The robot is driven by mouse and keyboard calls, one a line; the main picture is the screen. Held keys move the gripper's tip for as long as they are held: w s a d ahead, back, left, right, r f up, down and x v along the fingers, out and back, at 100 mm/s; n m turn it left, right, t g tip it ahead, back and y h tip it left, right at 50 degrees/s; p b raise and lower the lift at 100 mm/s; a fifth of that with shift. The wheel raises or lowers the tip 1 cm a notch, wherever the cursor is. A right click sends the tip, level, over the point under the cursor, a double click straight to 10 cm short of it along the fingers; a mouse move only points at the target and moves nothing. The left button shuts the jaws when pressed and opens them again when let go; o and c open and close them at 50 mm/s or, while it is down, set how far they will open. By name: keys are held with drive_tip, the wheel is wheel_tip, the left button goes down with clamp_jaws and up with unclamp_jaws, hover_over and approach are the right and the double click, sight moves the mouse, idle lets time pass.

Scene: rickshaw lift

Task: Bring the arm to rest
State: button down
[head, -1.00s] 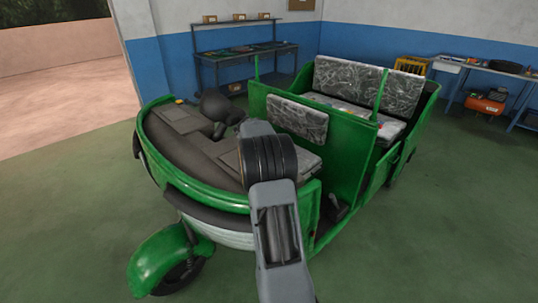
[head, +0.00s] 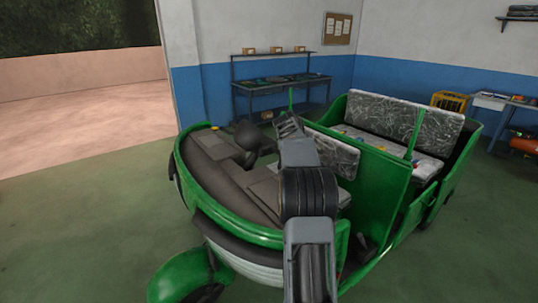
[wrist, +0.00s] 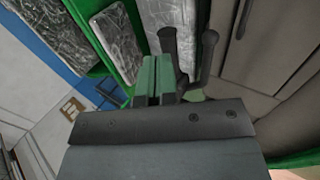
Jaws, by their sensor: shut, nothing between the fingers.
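My arm (head: 309,192) rises from the bottom of the head view and reaches over the front of the green rickshaw. My gripper shows in the wrist view (wrist: 157,72), its green-padded fingers together with nothing held. In the head view the gripper cannot be made out clearly beyond the arm. Dark handle-like parts (wrist: 208,44) show just past the fingers in the wrist view; I cannot tell whether they touch.
The green rickshaw (head: 385,205) fills the middle, with grey patterned seats (head: 405,122) behind. A dark workbench (head: 270,92) stands at the blue-white back wall. A yellow crate (head: 450,101) and side table (head: 490,101) are at right. Green floor is clear at left.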

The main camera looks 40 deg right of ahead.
drive_tip(key=shift+r, duration=0.15)
drive_tip(key=s+a+f+m+y, duration=0.2)
drive_tip(key=a+f+y, duration=0.1)
drive_tip(key=a+f, duration=0.4)
drive_tip(key=s+a+t+y, duration=0.1)
drive_tip(key=s+a, duration=0.5)
drive_tip(key=a, duration=0.5)
drive_tip(key=s+a+r+n+t+y, duration=0.1)
drive_tip(key=s+a+t, duration=0.1)
drive_tip(key=s+a, duration=0.4)
drive_tip(key=s+a+r+t+y, duration=0.1)
drive_tip(key=s+a, duration=0.5)
drive_tip(key=a, duration=1)
drive_tip(key=shift+s+n+y, duration=0.35)
drive_tip(key=shift+n+y, duration=0.05)
drive_tip(key=shift+y, duration=0.1)
drive_tip(key=shift+a+r, duration=0.1)
